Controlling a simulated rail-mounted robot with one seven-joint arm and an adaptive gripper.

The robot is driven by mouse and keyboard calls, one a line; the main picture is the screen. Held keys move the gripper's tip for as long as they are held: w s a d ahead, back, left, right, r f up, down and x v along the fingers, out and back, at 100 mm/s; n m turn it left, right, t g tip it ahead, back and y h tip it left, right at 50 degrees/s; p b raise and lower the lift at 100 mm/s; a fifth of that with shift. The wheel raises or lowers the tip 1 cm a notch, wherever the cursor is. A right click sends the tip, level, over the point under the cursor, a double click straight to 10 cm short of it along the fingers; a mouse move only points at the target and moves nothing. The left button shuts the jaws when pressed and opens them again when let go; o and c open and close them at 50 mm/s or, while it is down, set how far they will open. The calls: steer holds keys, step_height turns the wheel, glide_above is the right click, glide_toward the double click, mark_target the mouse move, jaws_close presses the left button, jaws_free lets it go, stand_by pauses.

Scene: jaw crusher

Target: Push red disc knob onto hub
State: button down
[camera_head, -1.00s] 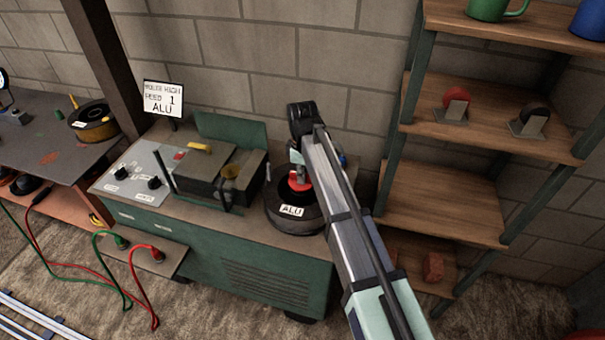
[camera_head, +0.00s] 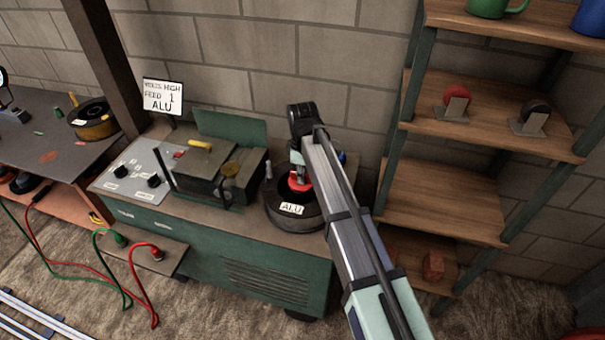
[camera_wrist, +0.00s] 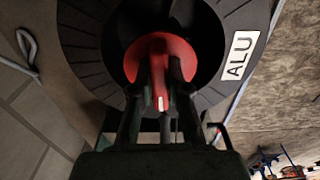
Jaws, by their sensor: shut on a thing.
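The red disc knob (camera_wrist: 150,52) is between the fingers of my gripper (camera_wrist: 160,95) in the wrist view. The gripper is shut on its raised grip. In the head view the red knob (camera_head: 299,182) shows at the centre of the black spool (camera_head: 296,222) with the ALU label. The spool stands at the right end of the green machine's top. The knob is over or at the spool's centre. My arm and fingers hide the hub, so I cannot tell whether the knob touches it.
A green machine (camera_head: 220,250) carries a control panel (camera_head: 138,176), a dark lidded block and a sign (camera_head: 163,97). A wooden shelf rack (camera_head: 445,205) stands close to the right of my arm, with another red disc (camera_head: 457,97) and a black disc (camera_head: 536,112) on stands.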

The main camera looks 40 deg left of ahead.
steer(key=shift+f, duration=0.1)
steer(key=c, duration=1.1)
jaws_free()
steer(key=shift+o, duration=0.2)
step_height(320, 180, up, 12)
steer(key=shift+a, duration=0.1)
